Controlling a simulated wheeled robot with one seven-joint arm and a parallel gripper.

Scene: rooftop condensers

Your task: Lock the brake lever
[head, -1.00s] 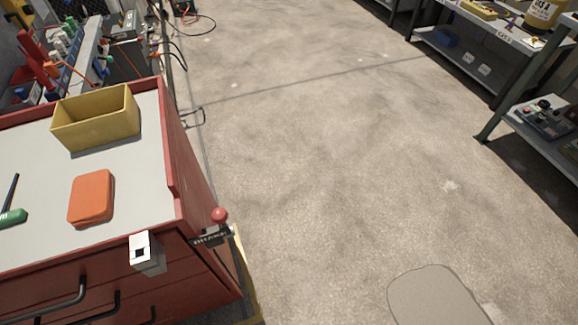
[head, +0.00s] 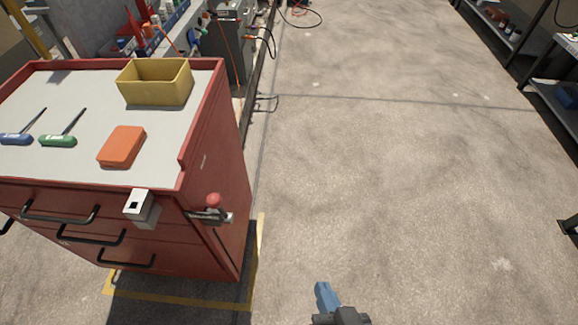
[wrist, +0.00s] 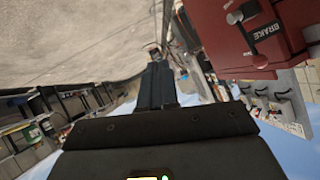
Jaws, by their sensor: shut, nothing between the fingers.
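The brake lever (head: 213,200) has a round red knob and sits at the front right corner of a red tool cart (head: 222,150). A dark plate lies just below the knob. In the wrist view a black BRAKE label (wrist: 265,30) and a grey bracket show on the red cart at upper right; the view is tilted. My gripper (head: 322,288) is at the bottom of the head view, over the floor, to the right of and apart from the lever. It also shows in the wrist view (wrist: 155,68), its fingers shut together and empty.
On the cart top are a yellow bin (head: 155,82), an orange case (head: 122,146), and a green (head: 58,141) and a blue screwdriver (head: 16,139). A white bracket (head: 140,205) sticks out at the cart front. Open floor lies right of the cart; shelving (head: 560,75) stands far right.

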